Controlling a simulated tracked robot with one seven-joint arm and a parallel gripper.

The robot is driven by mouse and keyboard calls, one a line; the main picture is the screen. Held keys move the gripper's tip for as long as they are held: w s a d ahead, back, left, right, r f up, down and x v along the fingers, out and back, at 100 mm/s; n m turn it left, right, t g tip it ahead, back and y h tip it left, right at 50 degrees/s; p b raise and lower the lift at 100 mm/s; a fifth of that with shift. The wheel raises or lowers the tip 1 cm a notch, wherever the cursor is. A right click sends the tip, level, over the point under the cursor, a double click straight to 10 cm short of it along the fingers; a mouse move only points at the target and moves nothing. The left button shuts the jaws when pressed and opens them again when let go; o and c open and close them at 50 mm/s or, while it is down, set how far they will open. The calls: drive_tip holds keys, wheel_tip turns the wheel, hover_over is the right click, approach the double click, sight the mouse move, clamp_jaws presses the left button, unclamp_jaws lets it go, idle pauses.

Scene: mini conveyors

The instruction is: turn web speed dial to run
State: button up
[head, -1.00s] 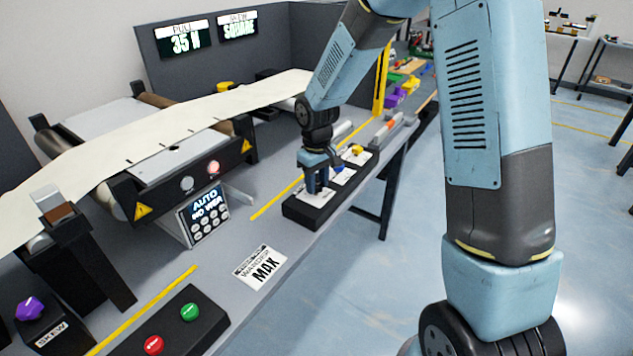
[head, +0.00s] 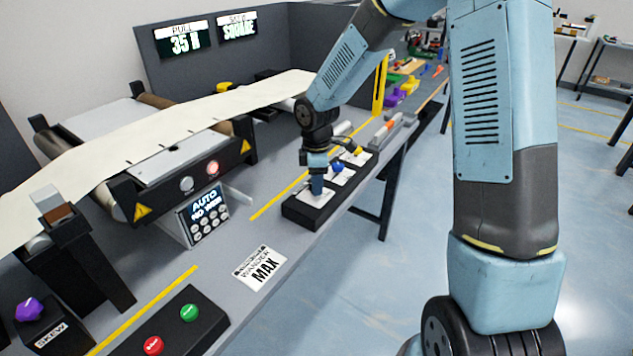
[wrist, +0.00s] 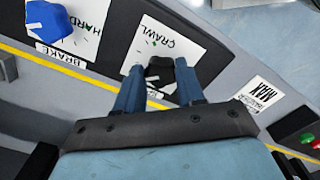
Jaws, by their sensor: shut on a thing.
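The web speed dial is a black knob (wrist: 160,72) on a white plate (wrist: 190,50) that reads CRAWL, in the wrist view. My gripper (wrist: 159,68) has one finger on each side of the knob and is shut on it. Where the knob points is hard to tell, and I cannot read RUN on the plate. In the head view my gripper (head: 317,186) reaches down to the nearest plate (head: 316,196) of the black control box (head: 303,214). The fingers hide the knob there.
A blue knob (head: 338,166) marked BRAKE sits beside my gripper, with a yellow knob (head: 358,151) beyond it. A MAX card (head: 261,268) lies on the bench. Green (head: 189,312) and red (head: 153,345) buttons are nearer. The web machine (head: 165,165) stands to the left.

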drive_tip(key=shift+w+n, duration=0.2)
drive_tip(key=shift+n, duration=1.7)
drive_tip(key=o, duration=1)
drive_tip(key=shift+o, duration=0.2)
wheel_tip(320, 180, up, 14)
drive_tip(key=shift+f, duration=0.15)
